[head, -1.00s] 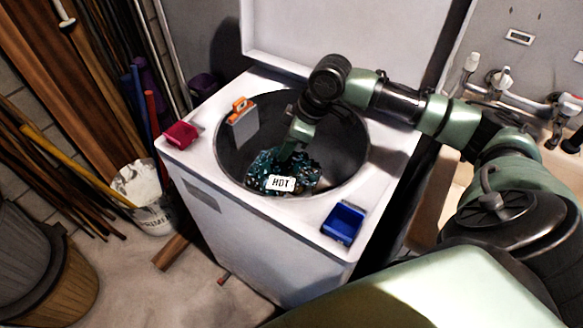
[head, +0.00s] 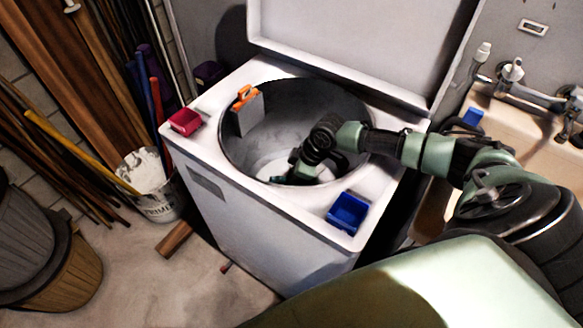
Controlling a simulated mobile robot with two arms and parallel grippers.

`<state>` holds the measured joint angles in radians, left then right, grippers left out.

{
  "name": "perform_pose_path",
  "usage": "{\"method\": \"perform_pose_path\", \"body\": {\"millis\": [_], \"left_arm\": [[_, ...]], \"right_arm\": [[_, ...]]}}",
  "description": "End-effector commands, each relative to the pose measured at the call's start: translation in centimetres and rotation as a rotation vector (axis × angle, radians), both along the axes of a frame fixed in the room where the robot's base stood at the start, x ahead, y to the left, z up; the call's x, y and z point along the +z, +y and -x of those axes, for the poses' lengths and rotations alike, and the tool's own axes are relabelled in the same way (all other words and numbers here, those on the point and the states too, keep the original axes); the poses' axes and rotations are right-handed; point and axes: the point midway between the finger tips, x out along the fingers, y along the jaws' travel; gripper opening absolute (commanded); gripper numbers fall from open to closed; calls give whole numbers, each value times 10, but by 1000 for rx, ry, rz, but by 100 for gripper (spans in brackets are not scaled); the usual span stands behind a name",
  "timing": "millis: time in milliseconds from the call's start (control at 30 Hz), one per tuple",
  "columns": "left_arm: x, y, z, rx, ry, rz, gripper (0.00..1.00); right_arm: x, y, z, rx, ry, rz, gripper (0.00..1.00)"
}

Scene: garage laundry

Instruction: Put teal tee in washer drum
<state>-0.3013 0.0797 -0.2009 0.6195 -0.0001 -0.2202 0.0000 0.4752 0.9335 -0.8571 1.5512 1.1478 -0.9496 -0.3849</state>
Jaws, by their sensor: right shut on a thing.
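The white top-loading washer stands with its lid up, and its round grey drum (head: 290,125) is open. My right arm comes in from the right and reaches down into the drum. My right gripper (head: 298,174) is low inside, close to the front rim, and its fingertips are mostly hidden. A pale patch shows low in the drum beside the gripper. My left gripper is not in view.
An orange-and-grey clip-like item (head: 247,108) hangs inside the drum's left edge. A red tray (head: 186,122) and a blue tray (head: 347,213) sit on the washer top. The raised lid (head: 365,45) stands behind. A sink with taps (head: 511,72) is at right.

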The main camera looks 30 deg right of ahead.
Motion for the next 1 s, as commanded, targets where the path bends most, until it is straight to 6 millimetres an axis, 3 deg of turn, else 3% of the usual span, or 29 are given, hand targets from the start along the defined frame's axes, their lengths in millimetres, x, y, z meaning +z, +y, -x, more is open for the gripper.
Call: {"method": "perform_pose_path", "body": {"millis": [767,800,833,1000], "left_arm": [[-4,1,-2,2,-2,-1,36],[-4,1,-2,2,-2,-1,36],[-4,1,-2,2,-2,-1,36],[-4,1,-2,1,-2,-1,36]], "right_arm": [[-14,0,-1,-1,-3,0,0],[-14,0,0,0,-1,0,29],[-14,0,0,0,-1,1,37],[-14,0,0,0,-1,1,39]]}}
